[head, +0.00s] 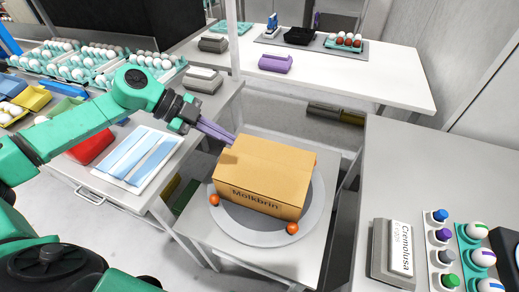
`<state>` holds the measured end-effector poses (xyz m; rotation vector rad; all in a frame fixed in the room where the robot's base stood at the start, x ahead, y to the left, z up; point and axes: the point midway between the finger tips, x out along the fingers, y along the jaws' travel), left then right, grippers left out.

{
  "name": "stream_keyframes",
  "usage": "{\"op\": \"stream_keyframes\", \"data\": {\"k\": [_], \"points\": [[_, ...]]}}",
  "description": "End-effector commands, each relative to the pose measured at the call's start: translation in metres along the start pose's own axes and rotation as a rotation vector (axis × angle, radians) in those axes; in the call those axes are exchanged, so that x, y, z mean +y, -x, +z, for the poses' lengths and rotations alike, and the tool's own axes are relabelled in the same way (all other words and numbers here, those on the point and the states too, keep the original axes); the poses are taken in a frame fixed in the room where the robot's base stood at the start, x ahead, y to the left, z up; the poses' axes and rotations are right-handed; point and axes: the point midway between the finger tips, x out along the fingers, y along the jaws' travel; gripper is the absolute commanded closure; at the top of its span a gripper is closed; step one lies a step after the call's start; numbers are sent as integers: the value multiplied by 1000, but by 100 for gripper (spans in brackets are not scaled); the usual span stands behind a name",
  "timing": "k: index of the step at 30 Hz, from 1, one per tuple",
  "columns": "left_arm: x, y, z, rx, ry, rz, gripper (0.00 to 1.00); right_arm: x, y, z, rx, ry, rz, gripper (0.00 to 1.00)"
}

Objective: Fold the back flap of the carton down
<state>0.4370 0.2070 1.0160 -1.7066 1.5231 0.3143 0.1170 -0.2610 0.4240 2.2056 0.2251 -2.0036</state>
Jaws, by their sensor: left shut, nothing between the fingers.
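The brown cardboard carton (262,186) stands on a round grey turntable (255,232) in the middle of the head view. Its front face bears printed lettering. Its top looks mostly covered by flat flaps, with a seam running across; I cannot clearly tell the back flap apart. My left gripper (232,138) is at the carton's back left corner, its purple fingers shut with nothing between them. I cannot tell whether the fingertips touch the carton. My right gripper is not in view.
A sign (398,250) and coloured knobs (440,235) are on the right table. The white back table (380,75) has free room.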

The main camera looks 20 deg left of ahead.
Motion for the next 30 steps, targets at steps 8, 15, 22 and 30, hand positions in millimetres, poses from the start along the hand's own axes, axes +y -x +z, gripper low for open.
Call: {"op": "stream_keyframes", "data": {"k": [8,15,22,30], "points": [[-1,-49,-4,11,-1,3,100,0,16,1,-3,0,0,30],[-1,-101,0,9,2,3,100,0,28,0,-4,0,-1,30],[0,-123,25,6,1,2,100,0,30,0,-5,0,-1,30],[1,-126,28,5,0,2,100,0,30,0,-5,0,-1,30]]}}
